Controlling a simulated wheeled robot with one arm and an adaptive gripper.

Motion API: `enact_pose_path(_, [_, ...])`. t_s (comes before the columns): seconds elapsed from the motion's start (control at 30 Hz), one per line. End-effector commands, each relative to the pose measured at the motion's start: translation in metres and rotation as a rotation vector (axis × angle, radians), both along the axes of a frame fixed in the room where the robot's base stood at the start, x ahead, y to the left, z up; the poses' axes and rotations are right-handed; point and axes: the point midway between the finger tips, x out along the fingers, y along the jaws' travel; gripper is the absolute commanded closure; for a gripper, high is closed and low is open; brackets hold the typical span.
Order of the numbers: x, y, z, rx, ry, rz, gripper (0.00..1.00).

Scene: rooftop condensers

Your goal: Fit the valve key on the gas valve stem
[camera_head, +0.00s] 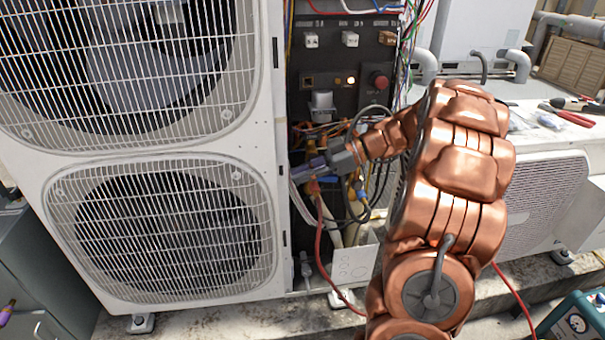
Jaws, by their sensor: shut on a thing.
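My gripper (330,161) reaches from the right into the open service bay of the large white condenser (262,180). It is shut on a small, slim purple-grey piece at its fingertips, which I take for the valve key (304,171). The piece is small and partly covered by the fingers, so its far end is unclear. The gas valve stem cannot be made out among the pipes and fittings around the fingertips. Whether the key touches a stem cannot be told.
Loose wires, cables and a red hose (322,240) crowd the bay below a dark control panel (342,65). A teal gauge box (575,322) sits at lower right. Red-handled pliers (572,116) lie on the smaller right unit (535,195). A grey cabinet (35,270) stands at left.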

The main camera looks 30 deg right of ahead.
Motion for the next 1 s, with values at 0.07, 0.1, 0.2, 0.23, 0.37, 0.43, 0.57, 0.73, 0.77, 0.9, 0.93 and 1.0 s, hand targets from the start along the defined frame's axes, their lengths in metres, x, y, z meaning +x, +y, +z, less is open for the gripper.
enact_pose_path(0.07, [0.000,0.000,0.000,0.000,0.000,0.000,1.00])
enact_pose_path(0.1, [0.000,0.000,0.000,0.000,0.000,0.000,1.00])
enact_pose_path(0.2, [-0.002,0.001,0.000,0.000,0.000,-0.001,1.00])
enact_pose_path(0.23, [-0.003,0.001,0.000,0.000,0.000,0.000,1.00])
enact_pose_path(0.37, [-0.006,0.002,0.000,0.001,0.000,0.000,1.00])
enact_pose_path(0.43, [-0.007,0.003,0.000,0.001,0.000,0.001,1.00])
enact_pose_path(0.57, [-0.010,0.004,0.000,0.001,0.000,0.001,1.00])
enact_pose_path(0.73, [-0.014,0.006,-0.001,0.001,0.001,0.001,1.00])
enact_pose_path(0.77, [-0.015,0.006,-0.001,0.001,0.001,0.001,1.00])
enact_pose_path(0.9, [-0.018,0.008,-0.001,0.002,0.000,0.001,1.00])
enact_pose_path(0.93, [-0.018,0.008,-0.001,0.002,0.000,0.001,1.00])
enact_pose_path(1.0, [-0.020,0.008,-0.001,0.001,0.001,0.001,1.00])
